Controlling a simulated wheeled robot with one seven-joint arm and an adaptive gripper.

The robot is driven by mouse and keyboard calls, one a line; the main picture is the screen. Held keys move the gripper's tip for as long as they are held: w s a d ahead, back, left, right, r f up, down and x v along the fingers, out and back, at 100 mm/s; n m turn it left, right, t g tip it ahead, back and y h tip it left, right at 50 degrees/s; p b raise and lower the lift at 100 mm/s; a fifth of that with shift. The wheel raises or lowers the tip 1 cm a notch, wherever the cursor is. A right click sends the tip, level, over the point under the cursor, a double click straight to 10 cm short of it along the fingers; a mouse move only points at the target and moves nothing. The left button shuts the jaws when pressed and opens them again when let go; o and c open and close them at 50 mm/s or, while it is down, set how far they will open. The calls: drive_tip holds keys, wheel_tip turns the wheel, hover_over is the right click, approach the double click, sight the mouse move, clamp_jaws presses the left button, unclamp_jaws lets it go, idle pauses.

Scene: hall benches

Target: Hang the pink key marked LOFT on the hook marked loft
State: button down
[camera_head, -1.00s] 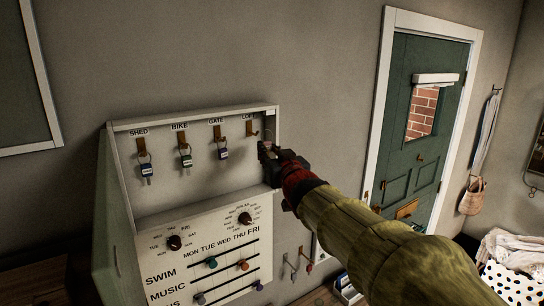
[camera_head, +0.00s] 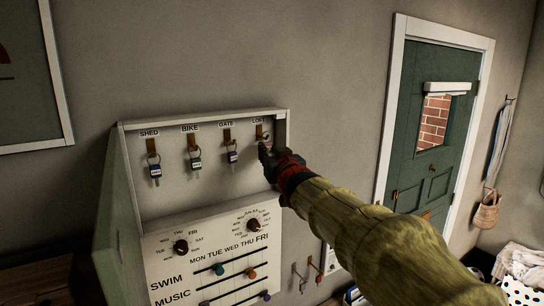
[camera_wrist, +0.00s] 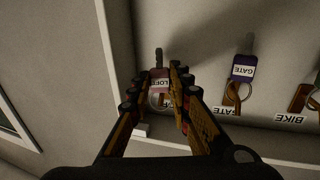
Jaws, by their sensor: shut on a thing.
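The pink key marked LOFT (camera_wrist: 159,77) is held between the fingertips of my gripper (camera_wrist: 158,84) in the wrist view, where the picture looks upside down. Its ring shows near the loft hook, partly hidden by the fingers; I cannot tell whether the ring is around the hook. In the head view my gripper (camera_head: 266,156) is at the right end of the key cabinet, just below the hook marked loft (camera_head: 259,132). The gripper hides the key there.
The shed key (camera_head: 155,172), bike key (camera_head: 196,160) and gate key (camera_head: 232,153) hang on hooks to the left. The cabinet's right side wall (camera_head: 281,130) is close to my gripper. Dials and sliders sit on the panel below.

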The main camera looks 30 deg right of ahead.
drive_tip(key=shift+w+f+b, duration=0.75)
drive_tip(key=shift+w+b, duration=0.15)
drive_tip(key=shift+b, duration=0.2)
drive_tip(key=c, duration=1.6)
unclamp_jaws()
drive_tip(key=shift+o, duration=0.2)
